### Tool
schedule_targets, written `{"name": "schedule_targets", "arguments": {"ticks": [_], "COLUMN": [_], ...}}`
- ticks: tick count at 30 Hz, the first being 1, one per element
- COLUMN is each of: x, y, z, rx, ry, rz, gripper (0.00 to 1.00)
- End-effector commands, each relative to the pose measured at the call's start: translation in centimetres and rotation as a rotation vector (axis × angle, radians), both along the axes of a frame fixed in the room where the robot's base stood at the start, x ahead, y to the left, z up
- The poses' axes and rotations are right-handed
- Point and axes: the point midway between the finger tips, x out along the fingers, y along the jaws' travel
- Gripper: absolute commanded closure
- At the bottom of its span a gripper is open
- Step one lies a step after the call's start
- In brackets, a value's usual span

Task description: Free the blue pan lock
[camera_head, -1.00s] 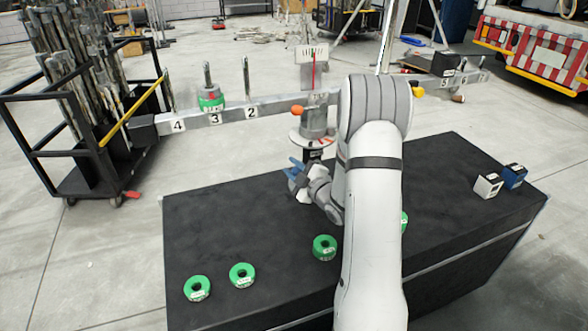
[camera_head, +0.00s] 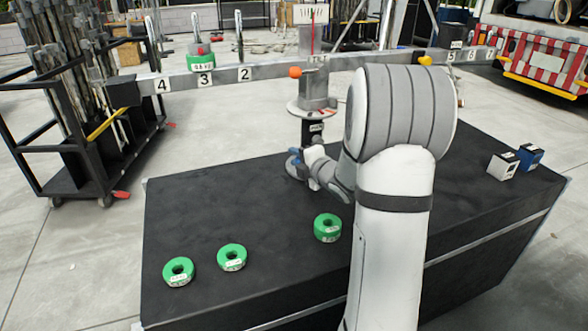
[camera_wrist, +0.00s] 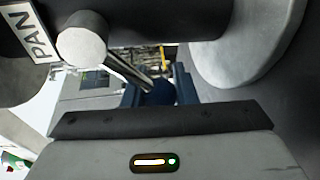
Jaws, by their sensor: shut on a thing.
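The pan lock (camera_wrist: 162,94) is a dark blue knob at the end of a metal rod, seen in the wrist view beside the black column with the PAN label (camera_wrist: 33,36). My gripper (camera_wrist: 159,88) is shut on the knob, with one blue finger on each side of it. In the head view my gripper (camera_head: 297,164) is low at the column (camera_head: 313,130), under the round plate. The knob cannot be told apart from my blue fingers there.
A numbered metal beam (camera_head: 270,72) crosses above the column, with an orange knob (camera_head: 295,72) near its middle. Several green rings (camera_head: 232,257) lie on the black platform (camera_head: 200,215). White (camera_head: 503,166) and blue (camera_head: 529,157) boxes stand at right.

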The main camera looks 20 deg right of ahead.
Motion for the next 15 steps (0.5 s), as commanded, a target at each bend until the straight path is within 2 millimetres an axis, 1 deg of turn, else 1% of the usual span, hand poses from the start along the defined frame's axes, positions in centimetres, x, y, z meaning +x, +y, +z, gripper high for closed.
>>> {"name": "schedule_targets", "arguments": {"ticks": [1, 9, 15], "x": [-0.1, -0.1, -0.1], "y": [-0.4, -1.2, -1.4], "z": [-1.1, -1.4, -1.4], "rx": [-0.027, -0.158, -0.2], "ry": [0.006, 0.007, 0.009], "rz": [-0.009, -0.009, -0.009], "gripper": [1.0, 1.0, 1.0]}}
